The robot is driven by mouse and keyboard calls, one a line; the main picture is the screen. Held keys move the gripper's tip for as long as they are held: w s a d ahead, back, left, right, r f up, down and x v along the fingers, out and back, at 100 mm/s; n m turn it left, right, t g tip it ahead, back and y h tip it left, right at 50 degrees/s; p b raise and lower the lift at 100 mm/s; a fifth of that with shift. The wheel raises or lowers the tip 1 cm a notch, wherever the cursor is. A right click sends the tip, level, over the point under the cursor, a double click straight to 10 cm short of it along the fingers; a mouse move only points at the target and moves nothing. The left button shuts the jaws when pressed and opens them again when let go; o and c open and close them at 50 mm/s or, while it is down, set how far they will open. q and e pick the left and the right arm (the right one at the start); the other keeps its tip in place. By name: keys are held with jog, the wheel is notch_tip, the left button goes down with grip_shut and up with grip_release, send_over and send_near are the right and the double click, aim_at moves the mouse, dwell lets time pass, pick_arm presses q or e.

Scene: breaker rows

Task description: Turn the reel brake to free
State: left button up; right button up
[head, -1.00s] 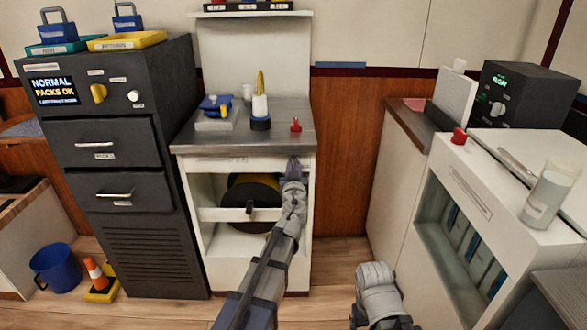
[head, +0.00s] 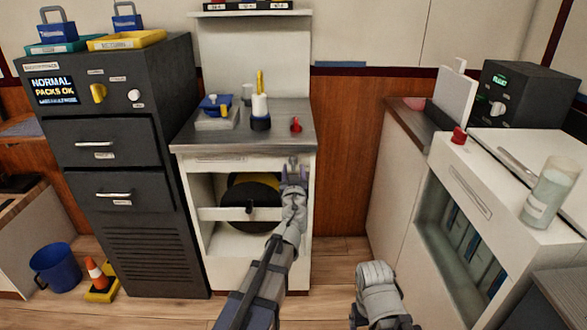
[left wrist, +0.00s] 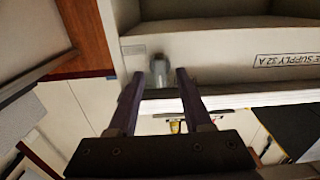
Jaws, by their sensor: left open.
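A dark reel with a yellow rim (head: 266,188) sits inside the white cabinet (head: 220,240), partly hidden by a cross bar and my left arm. A black knob (head: 250,208) is on the cross bar. A small red lever (head: 296,124) stands on the grey top. My left gripper (head: 294,166) is open at the cabinet's upper right front. In the left wrist view, a short grey cylinder (left wrist: 160,70) shows between and beyond the open fingers (left wrist: 154,75); I cannot tell whether they touch it. No part is readably marked as the brake.
A dark drawer cabinet (head: 115,160) is close on the left. A white counter (head: 480,165) is on the right. Floor is clear between the cabinets.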

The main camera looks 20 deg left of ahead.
pick_arm(q)
jog(key=v, duration=0.5)
jog(key=shift+s, duration=0.35)
